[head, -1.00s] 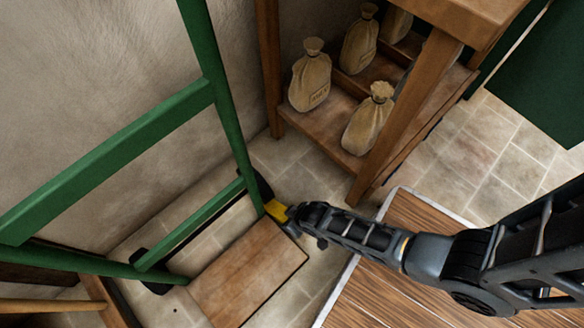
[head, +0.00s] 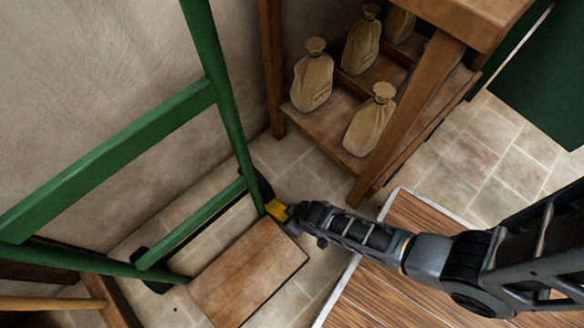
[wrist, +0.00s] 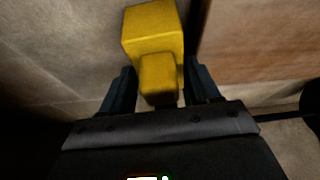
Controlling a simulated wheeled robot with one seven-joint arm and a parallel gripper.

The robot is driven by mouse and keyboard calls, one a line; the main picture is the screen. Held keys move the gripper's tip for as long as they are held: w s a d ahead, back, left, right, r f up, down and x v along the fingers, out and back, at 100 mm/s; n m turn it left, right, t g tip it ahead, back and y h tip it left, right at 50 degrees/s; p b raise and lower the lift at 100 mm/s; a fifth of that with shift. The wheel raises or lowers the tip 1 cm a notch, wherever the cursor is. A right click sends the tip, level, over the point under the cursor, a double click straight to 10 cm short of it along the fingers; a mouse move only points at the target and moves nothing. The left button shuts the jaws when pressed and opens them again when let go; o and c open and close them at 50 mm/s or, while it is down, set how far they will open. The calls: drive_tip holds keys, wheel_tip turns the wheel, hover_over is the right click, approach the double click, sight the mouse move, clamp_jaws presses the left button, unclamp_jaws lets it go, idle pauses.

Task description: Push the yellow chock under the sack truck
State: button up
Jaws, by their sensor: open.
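The yellow chock (head: 276,209) is on the stone floor beside the near wheel of the green sack truck (head: 224,112). I cannot tell whether it touches the wheel. In the wrist view the chock (wrist: 152,32) shows a large block with a smaller knob towards me. My gripper (wrist: 158,88) is open, with one finger on each side of the knob; contact is not clear. In the head view my gripper (head: 289,214) reaches in low from the right. The truck leans by the wall, its wooden toe plate (head: 248,272) flat near the floor.
A wooden shelf (head: 318,132) with several tied sacks (head: 313,78) stands behind the chock. A wooden-topped platform with a pale edge (head: 400,250) lies below my arm. Bare stone floor (head: 475,150) shows at the right.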

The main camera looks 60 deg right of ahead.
drive_tip(key=shift+s+a+f, duration=0.25)
drive_tip(key=shift+s, duration=0.3)
drive_tip(key=shift+s+r, duration=0.1)
drive_tip(key=shift+r, duration=0.15)
drive_tip(key=p+v, duration=0.1)
drive_tip(key=v, duration=0.1)
drive_tip(key=p+v, duration=0.2)
drive_tip(key=w+p+v, duration=0.1)
drive_tip(key=p+v, duration=0.1)
drive_tip(key=v, duration=0.1)
drive_tip(key=shift+d+r, duration=0.2)
drive_tip(key=shift+r, duration=0.15)
drive_tip(key=s+r+t, duration=0.3)
drive_tip(key=s+r, duration=0.1)
drive_tip(key=r, duration=0.8)
drive_tip(key=s+a+r+n+t, duration=0.1)
drive_tip(key=s+r+t, duration=0.3)
drive_tip(key=r, duration=0.9)
drive_tip(key=s+r+t, duration=0.2)
drive_tip(key=s+r, duration=0.3)
drive_tip(key=r, duration=0.7)
wheel_tip(320, 180, up, 39)
drive_tip(key=t+p, duration=0.1)
drive_tip(key=p, duration=2.8)
drive_tip(key=shift+s+a, duration=0.3)
drive_tip(key=shift+a, duration=0.15)
